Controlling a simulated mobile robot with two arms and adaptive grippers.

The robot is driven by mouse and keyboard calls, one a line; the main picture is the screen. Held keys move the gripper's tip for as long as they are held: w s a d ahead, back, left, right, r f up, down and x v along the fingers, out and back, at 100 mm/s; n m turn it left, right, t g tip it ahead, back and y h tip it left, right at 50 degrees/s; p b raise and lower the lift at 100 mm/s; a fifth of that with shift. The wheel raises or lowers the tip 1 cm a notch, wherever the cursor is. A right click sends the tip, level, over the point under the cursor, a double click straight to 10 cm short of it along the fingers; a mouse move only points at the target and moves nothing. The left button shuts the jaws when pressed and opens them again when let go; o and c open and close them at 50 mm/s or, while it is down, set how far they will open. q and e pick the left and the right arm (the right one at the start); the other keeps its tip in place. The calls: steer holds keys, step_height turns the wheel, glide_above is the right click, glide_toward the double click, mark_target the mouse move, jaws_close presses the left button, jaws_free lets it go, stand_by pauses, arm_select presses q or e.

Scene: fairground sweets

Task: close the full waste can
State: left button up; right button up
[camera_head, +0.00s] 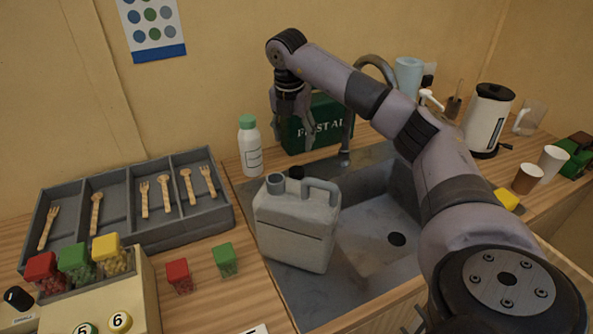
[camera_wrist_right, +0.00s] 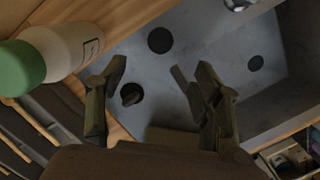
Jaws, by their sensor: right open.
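The waste can (camera_head: 296,229) is a grey jerrycan with a moulded handle. It stands upright on the left part of the sink unit in the head view. Its grey neck (camera_head: 275,184) is at the top left. A small black cap-like piece (camera_head: 296,172) shows between neck and handle; I cannot tell whether it sits on the can or behind it. My right gripper (camera_head: 292,128) is open and empty, pointing down above and behind the can; it also shows in the wrist view (camera_wrist_right: 150,70). The can is not clearly identifiable there. My left gripper is out of view.
A white bottle with a green cap (camera_head: 249,148) stands left of my right gripper. A green first-aid box (camera_head: 308,132) is behind the gripper. A cutlery tray (camera_head: 140,232) lies at the left. A tap (camera_head: 345,150) and basin (camera_head: 372,250) are to the right of the can.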

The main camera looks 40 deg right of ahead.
glide_above(296, 170)
steer(key=f, duration=0.4)
steer(key=f+p, duration=0.1)
steer(key=f, duration=0.1)
steer(key=shift+s+a+f, duration=0.2)
steer(key=shift+s+a, duration=0.05)
steer(key=shift+a, duration=0.1)
steer(key=shift+f, duration=0.3)
steer(key=f, duration=0.1)
steer(key=f+p, duration=0.2)
steer(key=shift+w+d+f, duration=0.15)
steer(key=shift+d+f, duration=0.15)
steer(key=shift+f, duration=0.05)
steer(key=shift+d+f, duration=0.1)
steer(key=shift+f, duration=0.3)
steer(key=shift+c, duration=0.5)
steer(key=c, duration=0.7)
steer(key=shift+r, duration=0.1)
steer(key=shift+c, duration=0.2)
